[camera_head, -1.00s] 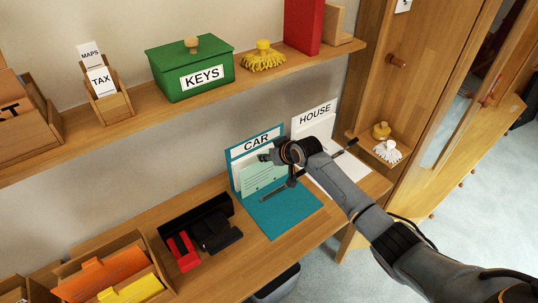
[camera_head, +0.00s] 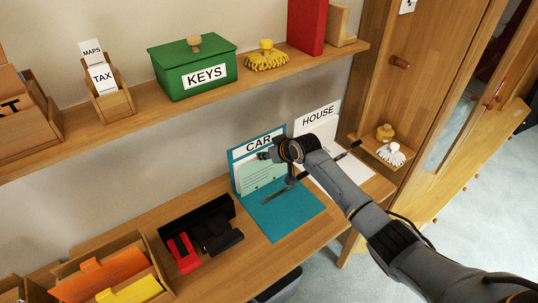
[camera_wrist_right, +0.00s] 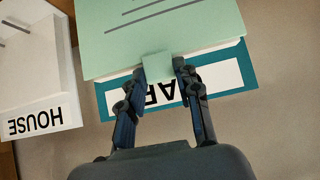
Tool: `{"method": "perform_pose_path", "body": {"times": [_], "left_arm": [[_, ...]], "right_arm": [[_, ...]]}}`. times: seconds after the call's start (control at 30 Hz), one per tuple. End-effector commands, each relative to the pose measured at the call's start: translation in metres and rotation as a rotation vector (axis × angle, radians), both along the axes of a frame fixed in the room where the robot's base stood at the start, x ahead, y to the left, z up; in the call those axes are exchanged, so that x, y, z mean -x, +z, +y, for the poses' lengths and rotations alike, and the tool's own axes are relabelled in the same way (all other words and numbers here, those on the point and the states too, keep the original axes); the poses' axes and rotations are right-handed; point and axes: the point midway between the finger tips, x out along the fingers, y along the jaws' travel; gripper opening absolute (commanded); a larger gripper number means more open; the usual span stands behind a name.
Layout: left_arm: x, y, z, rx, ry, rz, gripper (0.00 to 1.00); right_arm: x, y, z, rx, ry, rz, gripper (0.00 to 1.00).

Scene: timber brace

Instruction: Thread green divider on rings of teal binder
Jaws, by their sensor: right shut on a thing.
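The teal binder (camera_head: 285,213) lies open on the desk, its CAR-labelled cover upright against the wall. A dark ring bar (camera_head: 281,195) runs along its fold; the rings are too small to make out. The pale green divider (camera_head: 262,179) stands upright in front of the CAR cover, with printed lines on it. It also shows in the right wrist view (camera_wrist_right: 160,25). My right gripper (camera_wrist_right: 160,69) is shut on the divider's tab at its top edge. I cannot tell whether the divider's lower edge touches the rings. My left gripper is not in view.
A white HOUSE binder (camera_head: 320,125) stands open to the right, behind my right arm. A black and red hole punch (camera_head: 200,235) sits to the left. A box of orange and yellow folders (camera_head: 110,280) is at front left. A shelf with a green KEYS box (camera_head: 195,68) hangs above.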

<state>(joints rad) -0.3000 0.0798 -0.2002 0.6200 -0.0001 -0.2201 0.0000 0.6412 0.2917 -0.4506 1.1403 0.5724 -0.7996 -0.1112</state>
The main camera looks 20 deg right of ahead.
Motion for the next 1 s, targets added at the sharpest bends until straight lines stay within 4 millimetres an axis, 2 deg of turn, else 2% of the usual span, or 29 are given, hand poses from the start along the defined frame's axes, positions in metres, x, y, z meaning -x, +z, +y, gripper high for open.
{"method": "perform_pose_path", "body": {"times": [0.4, 1.0], "left_arm": [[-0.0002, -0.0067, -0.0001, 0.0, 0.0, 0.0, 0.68], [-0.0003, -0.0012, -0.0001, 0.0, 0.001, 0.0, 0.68]], "right_arm": [[-0.0072, 0.0007, 0.003, 0.0, 0.001, -0.002, 0.0], [-0.0071, 0.0015, 0.0033, 0.008, 0.001, 0.026, 0.0]]}}
